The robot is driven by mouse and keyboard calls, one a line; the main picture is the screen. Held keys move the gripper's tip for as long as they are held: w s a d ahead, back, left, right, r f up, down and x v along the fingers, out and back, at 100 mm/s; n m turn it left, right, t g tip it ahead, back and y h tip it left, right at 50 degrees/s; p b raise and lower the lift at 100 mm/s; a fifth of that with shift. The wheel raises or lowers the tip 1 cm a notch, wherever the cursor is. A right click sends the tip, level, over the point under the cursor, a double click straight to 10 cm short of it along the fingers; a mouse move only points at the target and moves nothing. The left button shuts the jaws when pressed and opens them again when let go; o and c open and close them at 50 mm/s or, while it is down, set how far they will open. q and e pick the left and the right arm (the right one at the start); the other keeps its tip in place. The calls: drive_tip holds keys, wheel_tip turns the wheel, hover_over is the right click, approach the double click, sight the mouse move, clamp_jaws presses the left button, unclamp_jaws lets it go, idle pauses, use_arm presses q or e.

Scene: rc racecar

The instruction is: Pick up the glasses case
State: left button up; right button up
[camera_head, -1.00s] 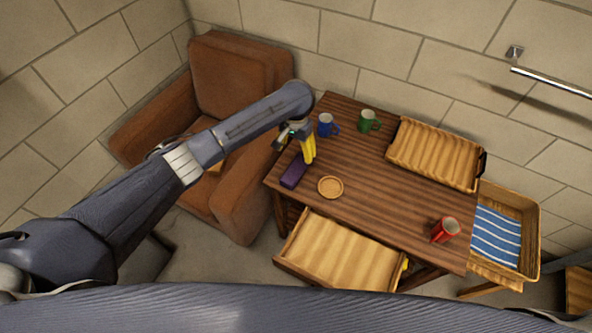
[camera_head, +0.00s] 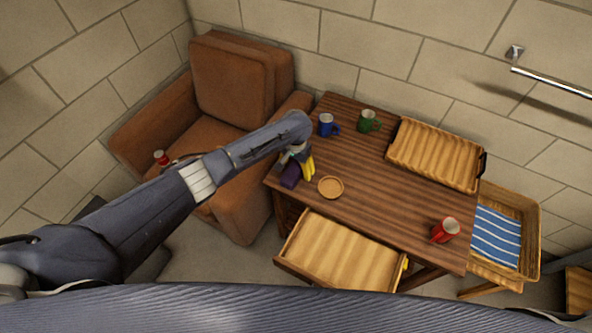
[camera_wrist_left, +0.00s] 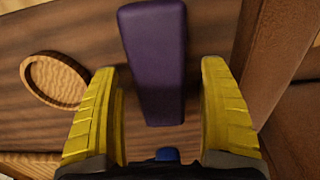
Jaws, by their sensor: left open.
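The glasses case is a dark purple oblong box (camera_head: 290,175) lying near the left end of the wooden table (camera_head: 365,185). In the left wrist view the purple case (camera_wrist_left: 155,60) lies lengthwise ahead of and between the two yellow fingers. My left gripper (camera_head: 302,170) is right at the case in the head view, partly covering it. The left wrist view shows the gripper (camera_wrist_left: 163,110) open, with a gap on each side of the case and nothing held. My right gripper is not in view.
A round wooden coaster (camera_head: 330,187) lies close to the case. Blue (camera_head: 326,125), green (camera_head: 368,121) and red (camera_head: 445,230) mugs and a wooden tray (camera_head: 435,155) stand on the table. An open drawer (camera_head: 340,252) juts out in front. A brown armchair (camera_head: 235,80) stands left.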

use_arm(q)
drive_tip(key=shift+f, duration=0.5)
drive_tip(key=c, duration=1.3)
drive_tip(key=shift+r, duration=0.1)
